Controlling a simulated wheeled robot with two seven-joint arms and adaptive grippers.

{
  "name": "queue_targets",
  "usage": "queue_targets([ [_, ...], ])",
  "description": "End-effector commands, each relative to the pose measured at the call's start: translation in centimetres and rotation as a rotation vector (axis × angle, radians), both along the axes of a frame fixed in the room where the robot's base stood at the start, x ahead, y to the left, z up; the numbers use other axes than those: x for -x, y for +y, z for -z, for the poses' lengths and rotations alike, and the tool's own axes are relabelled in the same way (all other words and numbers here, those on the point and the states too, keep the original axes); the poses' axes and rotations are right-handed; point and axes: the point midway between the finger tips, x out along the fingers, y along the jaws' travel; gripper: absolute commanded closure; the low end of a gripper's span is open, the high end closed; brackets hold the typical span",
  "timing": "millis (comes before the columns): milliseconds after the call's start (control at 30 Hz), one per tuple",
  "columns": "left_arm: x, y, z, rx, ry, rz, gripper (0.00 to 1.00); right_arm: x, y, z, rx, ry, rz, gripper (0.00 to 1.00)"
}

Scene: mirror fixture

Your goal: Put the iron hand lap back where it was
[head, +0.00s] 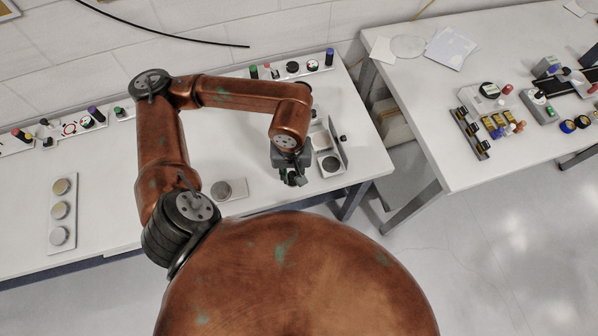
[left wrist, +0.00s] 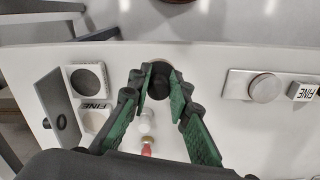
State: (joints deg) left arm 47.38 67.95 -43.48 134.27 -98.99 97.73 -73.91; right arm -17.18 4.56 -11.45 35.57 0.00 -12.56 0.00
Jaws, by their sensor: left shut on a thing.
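My left gripper (head: 291,178) is over the front right part of the near bench. In the left wrist view its green-padded fingers (left wrist: 160,88) are closed around a dark round piece (left wrist: 159,76), which looks like the iron hand lap. The fingers hide part of it, and I cannot tell whether it touches the bench. A grey plate with a round disc (head: 222,189) lies to the left of the gripper; it also shows on the right in the left wrist view (left wrist: 264,88). My right gripper is not in view.
Close right of the gripper stands a fixture with round discs (head: 331,164) and an upright plate (left wrist: 58,112). A white holder with three discs (head: 60,211) lies far left. Strips of knobs (head: 291,68) line the back. A second table (head: 440,110) carries several devices.

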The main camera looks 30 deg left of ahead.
Motion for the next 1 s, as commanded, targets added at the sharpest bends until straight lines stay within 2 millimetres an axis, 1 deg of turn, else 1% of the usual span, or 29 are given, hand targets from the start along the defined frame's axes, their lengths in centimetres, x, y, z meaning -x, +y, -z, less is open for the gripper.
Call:
queue_targets([
  [33, -1.1, 0.4, 0.5, -0.001, 0.003, -0.006, 1.0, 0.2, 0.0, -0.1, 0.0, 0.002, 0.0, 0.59],
  [133, -2.4, 0.8, 2.7, 0.0, 0.005, -0.003, 1.0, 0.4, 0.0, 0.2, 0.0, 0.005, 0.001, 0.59],
  [200, -3.3, 1.0, 3.7, 0.001, 0.004, -0.003, 1.0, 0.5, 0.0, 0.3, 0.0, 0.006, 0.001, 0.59],
  [300, -4.2, 1.2, 4.8, 0.0, 0.001, -0.001, 1.0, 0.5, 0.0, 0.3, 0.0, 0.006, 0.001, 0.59],
  [567, -5.3, 1.5, 6.2, 0.0, 0.001, 0.0, 1.0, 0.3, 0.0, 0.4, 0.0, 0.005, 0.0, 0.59],
  [600, -5.5, 1.6, 6.7, -0.001, 0.003, 0.001, 1.0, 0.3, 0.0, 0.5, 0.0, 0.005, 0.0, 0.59],
  [700, -5.3, 1.6, 8.3, 0.001, 0.004, 0.001, 1.0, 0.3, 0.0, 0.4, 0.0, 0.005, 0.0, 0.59],
  [800, -5.4, 1.6, 9.3, 0.0, 0.002, 0.001, 1.0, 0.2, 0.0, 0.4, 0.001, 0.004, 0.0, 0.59],
  [1000, -5.4, 1.6, 9.3, 0.0, 0.0, 0.002, 1.0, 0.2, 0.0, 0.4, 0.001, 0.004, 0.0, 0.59],
])
